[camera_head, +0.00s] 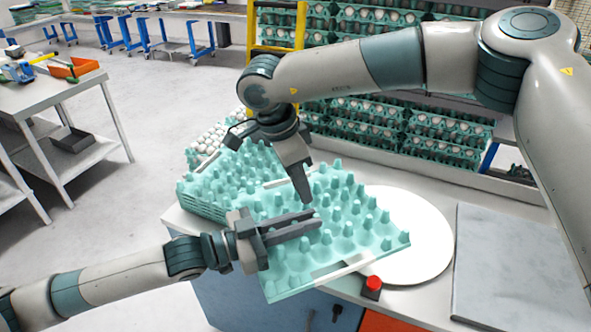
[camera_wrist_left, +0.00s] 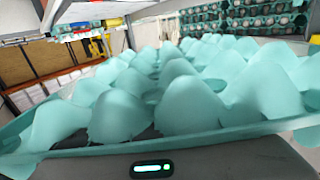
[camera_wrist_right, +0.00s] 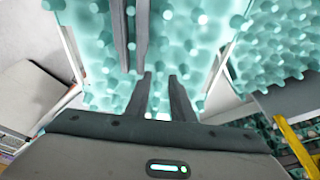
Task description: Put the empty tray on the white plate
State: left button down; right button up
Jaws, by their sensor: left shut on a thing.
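The empty teal egg tray (camera_head: 345,238) is held over the counter, its right part overlapping the round white plate (camera_head: 430,235) in the head view. The plate's left part is hidden under it. My left gripper (camera_head: 318,220) is shut on the tray from its left side. The tray's bumps (camera_wrist_left: 190,105) fill the left wrist view. My right gripper (camera_head: 308,200) points down over the tray's left-middle part. Its two fingers (camera_wrist_right: 160,95) stand apart with nothing held between them. Whether its fingertips touch the tray cannot be told.
A stack of teal trays (camera_head: 200,205) stands left of the held tray, with white eggs (camera_head: 212,138) behind. A red button (camera_head: 373,284) sits at the counter's front edge. A grey panel (camera_head: 500,260) lies right of the plate. Shelves of egg trays (camera_head: 440,140) stand behind.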

jog(key=shift+x, duration=2)
grip_shut()
pick_arm(q)
jog(key=c, duration=1.7)
grip_release()
jog(key=shift+a, duration=0.2)
jog(key=shift+s+a+f, duration=0.1)
jog(key=shift+s+a, duration=0.1)
jog(key=shift+a, duration=0.35)
jog(key=v, duration=1)
jog(key=shift+s+a, duration=0.15)
jog(key=shift+s, duration=0.1)
